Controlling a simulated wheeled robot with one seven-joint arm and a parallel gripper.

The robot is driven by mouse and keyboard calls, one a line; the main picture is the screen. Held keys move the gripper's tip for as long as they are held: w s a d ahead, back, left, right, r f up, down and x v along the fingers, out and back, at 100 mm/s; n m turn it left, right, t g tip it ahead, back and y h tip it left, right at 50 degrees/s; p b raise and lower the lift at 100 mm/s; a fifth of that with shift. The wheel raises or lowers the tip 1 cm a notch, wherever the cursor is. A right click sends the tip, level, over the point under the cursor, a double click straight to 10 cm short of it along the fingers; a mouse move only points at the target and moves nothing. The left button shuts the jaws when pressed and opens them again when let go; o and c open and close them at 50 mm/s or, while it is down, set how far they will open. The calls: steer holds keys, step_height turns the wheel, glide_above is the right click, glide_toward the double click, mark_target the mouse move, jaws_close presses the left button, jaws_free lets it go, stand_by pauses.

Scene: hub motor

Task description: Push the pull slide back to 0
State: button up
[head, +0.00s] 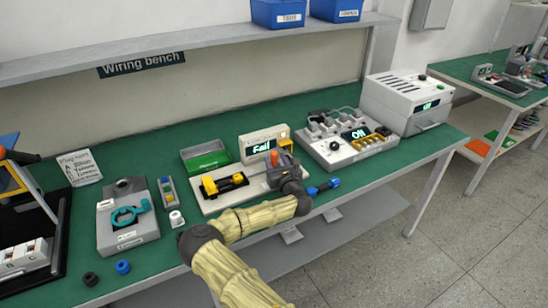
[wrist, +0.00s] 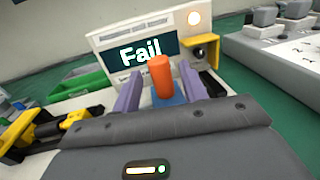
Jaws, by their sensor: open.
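The pull tester (head: 235,190) has a pale base with a yellow clamp (head: 222,184) at its left and a screen (wrist: 142,54) reading "Fail". An upright orange handle (wrist: 161,78) on a blue block (wrist: 170,100) stands at the slide; the orange tip also shows in the head view (head: 274,157). My gripper (wrist: 157,88) is open, with one purple finger on each side of the orange handle. I cannot tell whether either finger touches it. The slide's scale and its reading are hidden behind my gripper.
A green tray (head: 206,157) stands behind the tester. A grey unit with a teal clamp (head: 127,222) is at the left. A blue-handled tool (head: 325,186) lies near the front edge.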

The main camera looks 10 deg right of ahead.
steer(key=shift+w+a, duration=0.15)
steer(key=shift+w, duration=1.1)
jaws_close()
